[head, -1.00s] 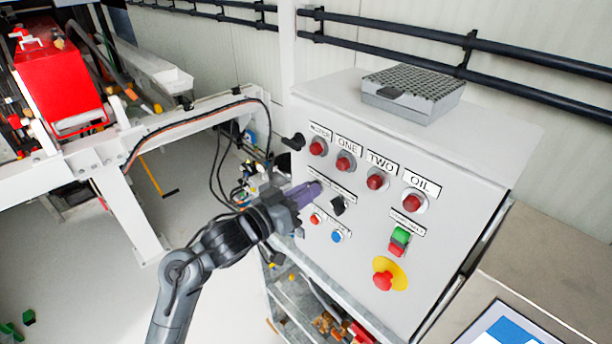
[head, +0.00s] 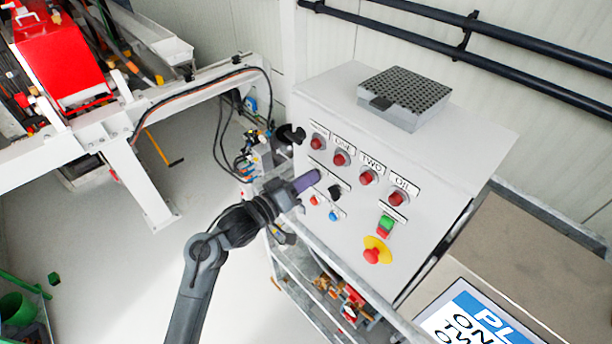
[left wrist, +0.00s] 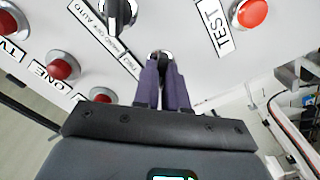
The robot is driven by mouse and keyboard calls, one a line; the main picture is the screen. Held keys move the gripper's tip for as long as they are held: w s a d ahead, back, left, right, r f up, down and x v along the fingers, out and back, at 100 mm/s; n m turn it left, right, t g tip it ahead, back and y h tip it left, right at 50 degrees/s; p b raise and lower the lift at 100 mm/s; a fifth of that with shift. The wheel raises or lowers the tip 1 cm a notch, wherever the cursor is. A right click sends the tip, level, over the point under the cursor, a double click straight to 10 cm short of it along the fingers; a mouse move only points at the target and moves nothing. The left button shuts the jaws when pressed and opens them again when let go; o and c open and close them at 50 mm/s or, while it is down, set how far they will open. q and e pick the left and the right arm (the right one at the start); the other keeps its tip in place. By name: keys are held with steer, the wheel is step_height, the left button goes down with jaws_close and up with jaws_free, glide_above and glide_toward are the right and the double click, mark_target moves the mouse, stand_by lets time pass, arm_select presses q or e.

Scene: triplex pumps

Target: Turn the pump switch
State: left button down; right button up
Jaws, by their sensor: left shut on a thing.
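The grey control panel (head: 345,238) carries red lamps, buttons and black rotary switches. My left gripper (head: 312,178), with purple fingers, reaches the panel front from the left. In the left wrist view its fingers (left wrist: 163,62) are shut around a small knob switch (left wrist: 160,54), most of which they hide. A free black rotary switch (head: 335,191) sits just right of the fingers in the head view; a black switch with a pale pointer line (left wrist: 120,14) shows in the left wrist view. My right gripper is not in view.
A yellow-collared red stop button (head: 373,255) and a green-red button pair (head: 386,226) are lower right on the panel. A perforated grey box (head: 405,95) sits on top. A black handle (head: 290,133) sticks out at the panel's left edge. Shelves (head: 310,275) stand below.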

arm_select(q)
steer(key=c, duration=1.2)
jaws_free()
steer(key=b+v, duration=0.2)
steer(key=v, duration=0.9)
steer(key=shift+w+d, duration=0.1)
